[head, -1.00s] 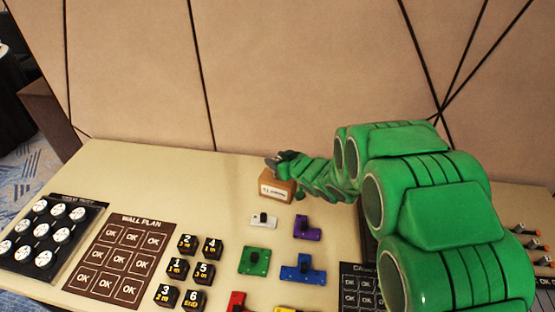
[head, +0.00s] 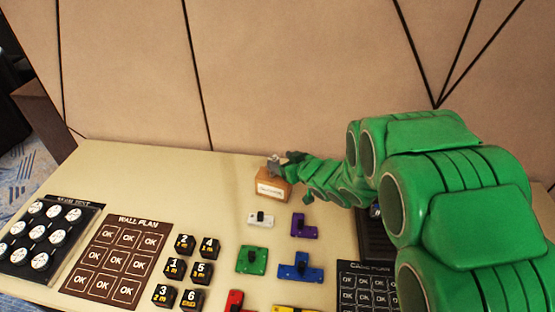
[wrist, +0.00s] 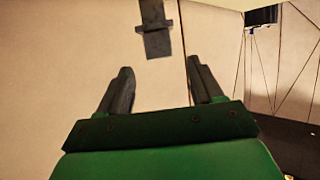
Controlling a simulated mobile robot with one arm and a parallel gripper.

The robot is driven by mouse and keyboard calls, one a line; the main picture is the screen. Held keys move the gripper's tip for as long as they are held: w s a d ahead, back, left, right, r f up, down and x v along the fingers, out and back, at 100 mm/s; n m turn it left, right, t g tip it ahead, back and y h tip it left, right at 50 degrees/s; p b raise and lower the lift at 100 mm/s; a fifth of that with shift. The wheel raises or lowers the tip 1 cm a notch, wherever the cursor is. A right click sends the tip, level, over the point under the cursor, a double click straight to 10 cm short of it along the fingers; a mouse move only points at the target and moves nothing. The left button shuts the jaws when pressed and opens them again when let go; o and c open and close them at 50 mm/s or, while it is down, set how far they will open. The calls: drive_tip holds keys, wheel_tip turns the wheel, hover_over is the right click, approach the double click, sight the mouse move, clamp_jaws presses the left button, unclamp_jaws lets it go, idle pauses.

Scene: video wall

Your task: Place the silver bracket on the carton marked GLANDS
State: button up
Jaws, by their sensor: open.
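The small brown carton (head: 272,188) stands at the back of the table with a white label on its front, too small to read. The silver bracket (head: 273,165) shows as a small grey piece upright at the carton's top; it seems to rest there. My gripper (head: 286,157) is just right of the bracket, at about the carton's top height. In the wrist view the bracket (wrist: 156,28) is grey with a crosspiece, beyond the tips of my open gripper (wrist: 160,78), with a gap between. Nothing is between the fingers. The carton cannot be made out in the wrist view.
Coloured pieces, including a white one (head: 260,219), a purple one (head: 303,225) and a blue one (head: 301,268), lie in front of the carton. Black numbered blocks (head: 184,243) and a brown WALL PLAN board (head: 125,255) are further left. The table's back left is clear.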

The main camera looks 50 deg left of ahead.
drive_tip(key=v, duration=0.6)
drive_tip(key=shift+d, duration=0.3)
drive_tip(key=shift+r, duration=0.15)
drive_tip(key=w+d+r+m+t+h, duration=0.3)
drive_tip(key=w+d+t+h, duration=0.1)
drive_tip(key=w+d, duration=0.75)
drive_tip(key=w+d+r+m+t+h, duration=0.35)
drive_tip(key=w+d, duration=0.45)
drive_tip(key=d, duration=0.7)
drive_tip(key=d+r+m+h, duration=0.2)
drive_tip(key=d+m+h, duration=0.15)
drive_tip(key=d, duration=0.95)
drive_tip(key=s+d+r+m+g+h, duration=0.1)
drive_tip(key=s+d+m+g+h, duration=0.1)
drive_tip(key=s+d, duration=0.65)
drive_tip(key=s+d+r+m+g+h, duration=0.25)
drive_tip(key=s+d, duration=0.25)
drive_tip(key=d, duration=0.6)
drive_tip(key=s+d+m+g+y, duration=0.1)
drive_tip(key=s+d+g, duration=0.1)
drive_tip(key=s, duration=0.9)
drive_tip(key=s+d+r+m+g+y, duration=0.1)
drive_tip(key=s+d+m+g, duration=0.1)
drive_tip(key=s, duration=0.9)
drive_tip(key=shift+r+g, duration=0.3)
drive_tip(key=shift+g, duration=0.1)
